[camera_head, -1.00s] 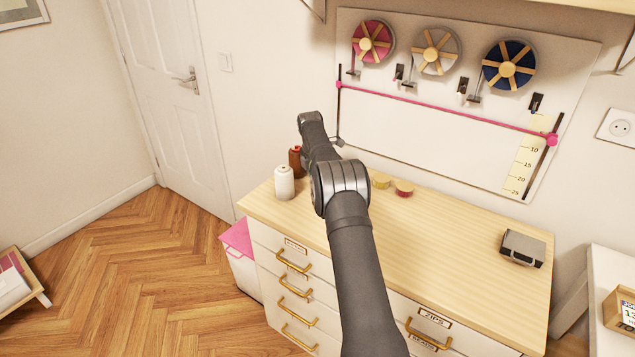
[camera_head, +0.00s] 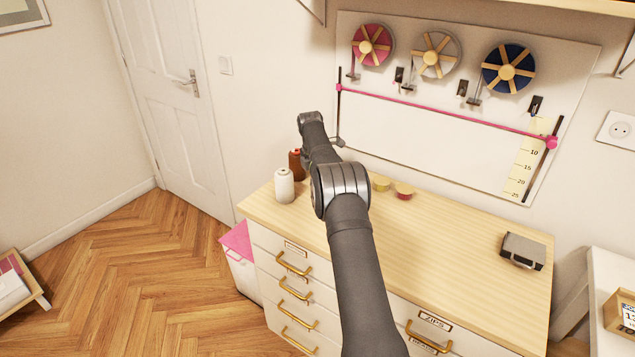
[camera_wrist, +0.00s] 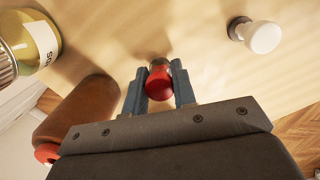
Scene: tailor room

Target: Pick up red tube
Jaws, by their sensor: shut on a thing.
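The red tube (camera_wrist: 159,85) is between the two blue-grey fingers of my gripper (camera_wrist: 159,72) in the wrist view. The fingers are shut on it from both sides. Its red rounded end faces the camera, and a darker, greyish end shows beyond it, over the wooden top. I cannot tell whether it touches the surface. In the head view my arm hides the tube and most of my gripper, above the back left of the dresser.
A labelled jar (camera_wrist: 30,42) and a white knob-like object (camera_wrist: 262,37) show in the wrist view. A grey case (camera_head: 522,251) lies at right. The middle of the dresser top (camera_head: 450,235) is clear.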

